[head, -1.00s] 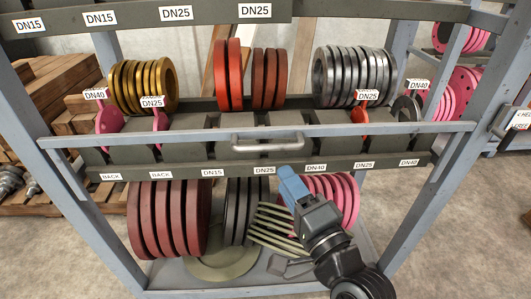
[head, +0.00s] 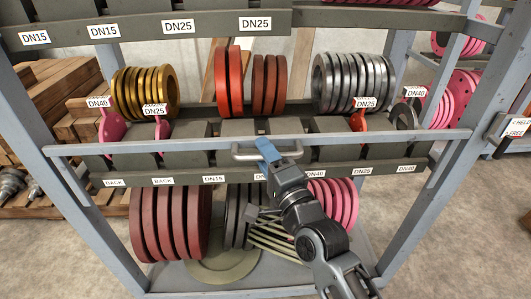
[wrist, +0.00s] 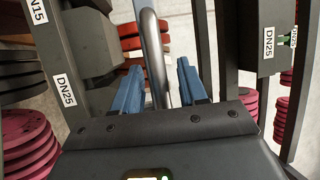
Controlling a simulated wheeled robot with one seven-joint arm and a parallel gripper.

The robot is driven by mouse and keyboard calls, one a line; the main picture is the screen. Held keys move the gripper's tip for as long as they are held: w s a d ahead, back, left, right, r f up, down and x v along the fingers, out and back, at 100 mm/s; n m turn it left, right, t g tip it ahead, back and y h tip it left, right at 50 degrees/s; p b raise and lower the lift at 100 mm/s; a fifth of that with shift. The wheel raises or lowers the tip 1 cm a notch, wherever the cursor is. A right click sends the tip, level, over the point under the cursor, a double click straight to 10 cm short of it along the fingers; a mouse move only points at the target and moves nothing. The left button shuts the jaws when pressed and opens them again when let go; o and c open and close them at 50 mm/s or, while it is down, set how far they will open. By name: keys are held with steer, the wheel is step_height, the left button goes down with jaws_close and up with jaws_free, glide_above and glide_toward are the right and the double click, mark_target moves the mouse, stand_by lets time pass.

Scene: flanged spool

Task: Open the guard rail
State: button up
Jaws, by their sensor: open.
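The guard rail (head: 360,138) is a grey bar running across the front of the middle shelf, with a curved metal handle (head: 285,155) at its middle. My gripper (head: 264,146) is at the handle in the head view. In the wrist view my gripper (wrist: 160,88) has its two blue fingers apart, with the handle (wrist: 155,60) running up between them. The fingers stand on either side of the handle, and a gap shows beside it. Part of the handle is hidden behind the fingers in the head view.
Gold rings (head: 145,92), red rings (head: 235,82) and silver rings (head: 352,80) stand on the shelf behind the rail. Dark red discs (head: 170,222) and pink discs (head: 338,200) stand below. Grey rack posts (head: 432,150) flank the shelf.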

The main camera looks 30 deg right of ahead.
jaws_close()
stand_by(0.3)
stand_by(0.3)
